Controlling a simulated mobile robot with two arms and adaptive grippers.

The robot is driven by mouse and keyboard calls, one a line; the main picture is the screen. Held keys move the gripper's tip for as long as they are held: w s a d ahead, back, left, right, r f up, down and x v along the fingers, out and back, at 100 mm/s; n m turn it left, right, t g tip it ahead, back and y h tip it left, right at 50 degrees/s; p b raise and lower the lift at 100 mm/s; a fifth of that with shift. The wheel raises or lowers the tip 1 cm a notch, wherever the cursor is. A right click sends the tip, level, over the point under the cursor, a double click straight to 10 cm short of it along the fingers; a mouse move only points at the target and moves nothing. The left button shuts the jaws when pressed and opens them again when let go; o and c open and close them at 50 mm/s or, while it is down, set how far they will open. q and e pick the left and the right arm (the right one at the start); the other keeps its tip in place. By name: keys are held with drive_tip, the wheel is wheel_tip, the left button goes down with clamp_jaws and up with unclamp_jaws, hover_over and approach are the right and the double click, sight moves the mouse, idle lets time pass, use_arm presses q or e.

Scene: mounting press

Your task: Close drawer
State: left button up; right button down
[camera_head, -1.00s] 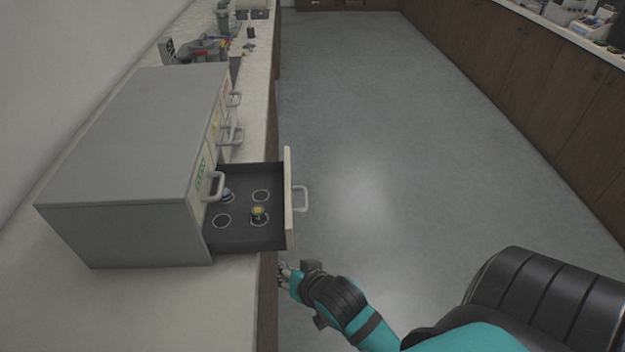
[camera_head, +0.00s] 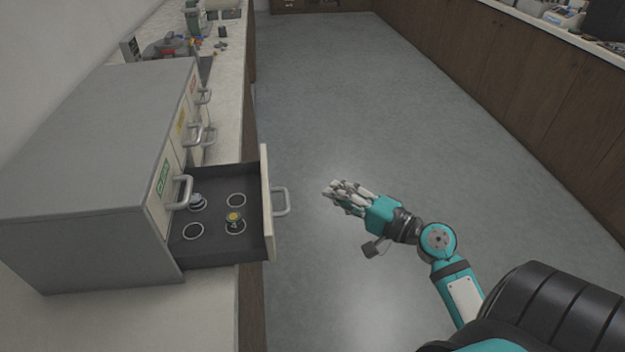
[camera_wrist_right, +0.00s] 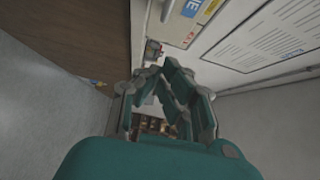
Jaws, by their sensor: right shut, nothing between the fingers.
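The open drawer (camera_head: 268,205) sticks out to the right from the grey cabinet (camera_head: 95,135) on the counter in the head view. Its pale front has a grey handle (camera_head: 281,201). Inside, a dark insert has several ringed spots, with a yellow-topped dark item (camera_head: 234,220) and a blue-grey item (camera_head: 197,202) on two of them. My right gripper (camera_head: 332,192) is shut and empty, over the floor to the right of the drawer handle and apart from it. In the right wrist view its teal and grey fingers (camera_wrist_right: 165,90) show close together. My left gripper is not in view.
Other handles (camera_head: 196,134) line the cabinet's front. Small items and tools (camera_head: 172,48) lie on the counter (camera_head: 232,75) behind it. Wooden cabinets (camera_head: 520,85) run along the right. The grey floor (camera_head: 370,110) between is clear.

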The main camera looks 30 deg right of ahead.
sight(207, 196)
drive_tip(key=w+a+p, duration=0.3)
drive_tip(key=w+a, duration=0.3)
drive_tip(key=w, duration=0.4)
drive_tip(key=shift+w+a+p, duration=0.25)
drive_tip(key=shift+a+p, duration=0.15)
drive_tip(key=shift+a, duration=0.1)
drive_tip(key=w+a, duration=0.2)
drive_tip(key=a, duration=0.3)
drive_tip(key=w+a+p, duration=0.1)
drive_tip(key=w+a, duration=0.1)
drive_tip(key=a, duration=0.2)
drive_tip(key=w+a+p, duration=0.1)
drive_tip(key=w+a, duration=0.2)
drive_tip(key=a, duration=0.2)
drive_tip(key=shift+a, duration=0.35)
drive_tip(key=shift+w+a, duration=0.1)
drive_tip(key=shift+a, duration=0.1)
